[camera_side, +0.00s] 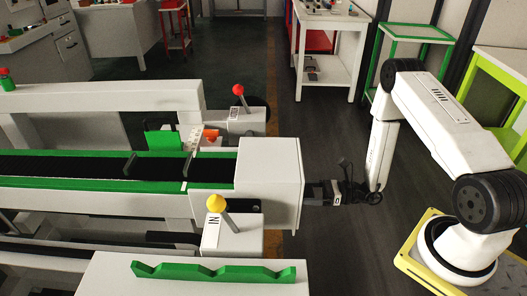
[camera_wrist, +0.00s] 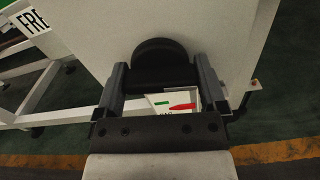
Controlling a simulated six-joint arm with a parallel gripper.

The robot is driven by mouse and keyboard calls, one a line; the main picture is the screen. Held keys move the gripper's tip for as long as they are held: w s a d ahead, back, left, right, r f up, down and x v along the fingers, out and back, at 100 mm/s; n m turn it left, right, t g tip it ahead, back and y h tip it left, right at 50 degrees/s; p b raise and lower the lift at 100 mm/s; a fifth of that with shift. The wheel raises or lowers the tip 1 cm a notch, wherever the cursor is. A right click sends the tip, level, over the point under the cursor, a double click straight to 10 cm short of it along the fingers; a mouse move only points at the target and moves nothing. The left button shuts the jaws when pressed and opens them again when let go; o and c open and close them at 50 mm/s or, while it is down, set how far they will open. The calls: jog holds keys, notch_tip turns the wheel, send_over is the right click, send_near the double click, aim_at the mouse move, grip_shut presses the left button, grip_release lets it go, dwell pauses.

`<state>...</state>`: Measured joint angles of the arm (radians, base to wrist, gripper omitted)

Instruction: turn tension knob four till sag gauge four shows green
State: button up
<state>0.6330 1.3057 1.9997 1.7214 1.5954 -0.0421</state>
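A black round tension knob (camera_wrist: 160,58) is on the pale face of the white end housing (camera_wrist: 95,30). The fingers of my gripper (camera_wrist: 160,78) are on both sides of the knob, with no clear gap seen. Below it, partly hidden by my gripper, a white sag gauge (camera_wrist: 152,98) shows a green mark (camera_wrist: 162,102) and a red pointer (camera_wrist: 183,106). The pointer lies right of the green mark. No number is readable on knob or gauge. In the side view my gripper (camera_side: 311,193) is at the right face of the housing (camera_side: 270,175), hiding the knob.
A green-edged conveyor (camera_side: 90,184) runs left from the housing. A yellow-knobbed lever (camera_side: 217,204) and a red-knobbed lever (camera_side: 239,91) stand on either side of it. A green notched bar (camera_side: 215,273) lies in front. Floor (camera_side: 335,245) between housing and my base is clear.

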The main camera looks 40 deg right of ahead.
jog(key=c, duration=0.3)
jog(key=shift+m, duration=0.3)
jog(key=m, duration=0.9)
jog(key=shift+m, duration=0.3)
jog(key=m, duration=0.3)
jog(key=shift+m, duration=0.3)
jog(key=o, duration=0.9)
